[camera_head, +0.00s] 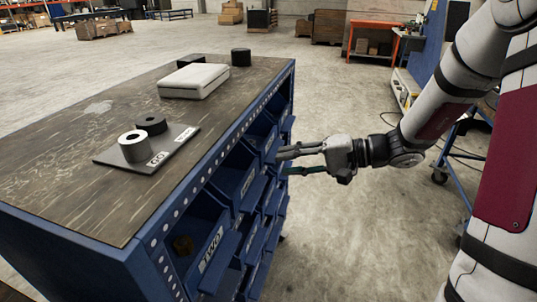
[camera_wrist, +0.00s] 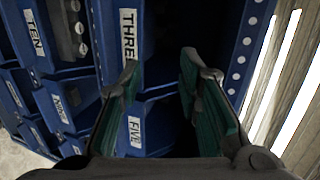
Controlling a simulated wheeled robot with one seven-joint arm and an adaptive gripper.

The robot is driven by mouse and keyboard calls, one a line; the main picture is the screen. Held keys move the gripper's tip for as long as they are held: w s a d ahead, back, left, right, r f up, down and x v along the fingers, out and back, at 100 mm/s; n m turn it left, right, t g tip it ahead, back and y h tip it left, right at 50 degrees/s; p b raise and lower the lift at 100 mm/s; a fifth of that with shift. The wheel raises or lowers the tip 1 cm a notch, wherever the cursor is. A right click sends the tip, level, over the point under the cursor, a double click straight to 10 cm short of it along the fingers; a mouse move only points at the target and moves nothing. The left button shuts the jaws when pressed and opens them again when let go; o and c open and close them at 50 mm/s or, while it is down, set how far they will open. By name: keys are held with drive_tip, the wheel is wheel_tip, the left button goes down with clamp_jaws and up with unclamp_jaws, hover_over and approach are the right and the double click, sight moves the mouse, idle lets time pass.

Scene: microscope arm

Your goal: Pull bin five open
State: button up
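Bin five (camera_wrist: 150,110) is a blue bin with a white FIVE label in the wrist view. It shows behind and between my fingers, and the left finger covers part of it. My gripper (camera_wrist: 158,62) is open and empty, its two green-padded fingers spread apart. In the head view my gripper (camera_head: 283,163) is at the front of the blue bin cabinet (camera_head: 150,262), beside its right-hand bins. I cannot tell whether the fingers touch a bin, and bin five's label is not readable in the head view.
Bin three (camera_wrist: 128,40) is above bin five in the wrist view, and bin ten (camera_wrist: 68,30) is at the left. Bin two (camera_head: 213,250) is nearer in the head view. The cabinet top carries a white case (camera_head: 194,80) and a plate (camera_head: 150,150) with cylinders.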

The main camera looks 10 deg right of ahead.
drive_tip(key=w+d+f+m+t+h+b, duration=0.2)
drive_tip(key=w+d+f+m+t+b, duration=0.35)
drive_tip(key=w+d+f+t, duration=0.5)
drive_tip(key=w+a+f+g+b, duration=0.1)
drive_tip(key=w+a+g, duration=0.1)
drive_tip(key=w+a, duration=0.5)
drive_tip(key=shift+w, duration=1.2)
drive_tip(key=shift+f+g, duration=0.1)
drive_tip(key=shift+g, duration=0.15)
clamp_jaws()
drive_tip(key=shift+d, duration=0.1)
